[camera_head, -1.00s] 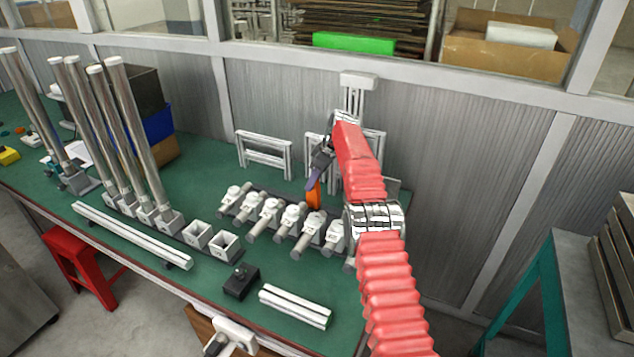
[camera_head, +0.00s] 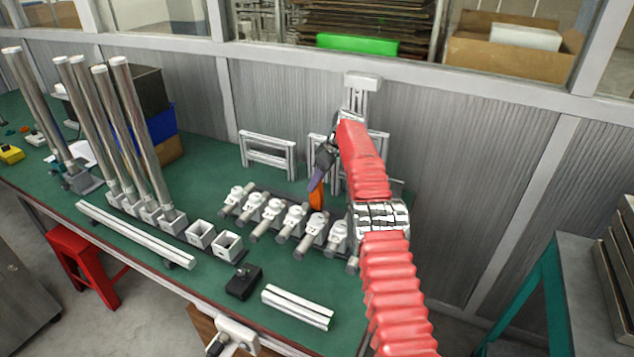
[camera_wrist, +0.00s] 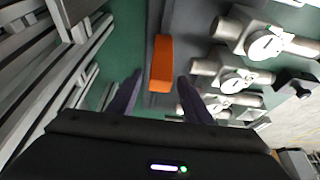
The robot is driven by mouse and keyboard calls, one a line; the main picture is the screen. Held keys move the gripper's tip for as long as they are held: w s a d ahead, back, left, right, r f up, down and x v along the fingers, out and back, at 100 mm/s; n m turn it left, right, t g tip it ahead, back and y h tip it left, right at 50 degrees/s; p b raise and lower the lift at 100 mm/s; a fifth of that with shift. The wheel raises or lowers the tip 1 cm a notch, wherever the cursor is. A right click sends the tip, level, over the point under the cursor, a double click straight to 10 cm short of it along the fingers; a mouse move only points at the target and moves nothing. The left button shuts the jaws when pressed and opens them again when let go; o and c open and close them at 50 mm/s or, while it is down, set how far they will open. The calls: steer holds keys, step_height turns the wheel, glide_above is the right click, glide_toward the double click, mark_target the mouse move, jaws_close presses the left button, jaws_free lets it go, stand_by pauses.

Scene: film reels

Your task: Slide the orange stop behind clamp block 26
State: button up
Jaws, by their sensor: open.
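The orange stop (camera_head: 316,199) stands behind the row of clamp blocks on the green bench. In the wrist view the orange stop (camera_wrist: 161,62) lies along a dark grey strip, beside the clamp blocks. My gripper (camera_head: 317,183) is over the stop from above. In the wrist view my gripper (camera_wrist: 160,77) is open, with one purple finger on each side of the stop's near end. I cannot tell whether either finger touches it. The white clamp blocks (camera_wrist: 235,80) carry round labels with numbers too small to read, so I cannot tell which is 26.
Metal frames (camera_head: 267,154) stand behind the row near the wall. Square sockets (camera_head: 227,244), a black block (camera_head: 243,281) and a white rail (camera_head: 297,306) lie in front. Tall metal tubes (camera_head: 134,130) stand at the left. Green bench shows between frames and row.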

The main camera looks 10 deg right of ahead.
steer(key=v, duration=1.3)
steer(key=shift+f, duration=0.15)
steer(key=s+a+f+n+y, duration=0.1)
steer(key=s+f+n+y, duration=0.25)
steer(key=f+y, duration=0.45)
steer(key=s+d+f+m+t+y, duration=0.1)
steer(key=d+f+m+t+y, duration=0.1)
steer(key=d+f+t, duration=0.3)
steer(key=d+m+t, duration=0.1)
steer(key=d+t, duration=0.1)
steer(key=t, duration=0.1)
steer(key=shift+s+d+f+t+y, duration=0.25)
steer(key=shift+s+d+t+y, duration=0.05)
steer(key=shift+s+d, duration=0.1)
steer(key=shift+w+a+m, duration=0.1)
steer(key=shift+m, duration=0.15)
steer(key=x, duration=1.3)
steer(key=shift+w+a, duration=0.15)
steer(key=shift+a, duration=0.15)
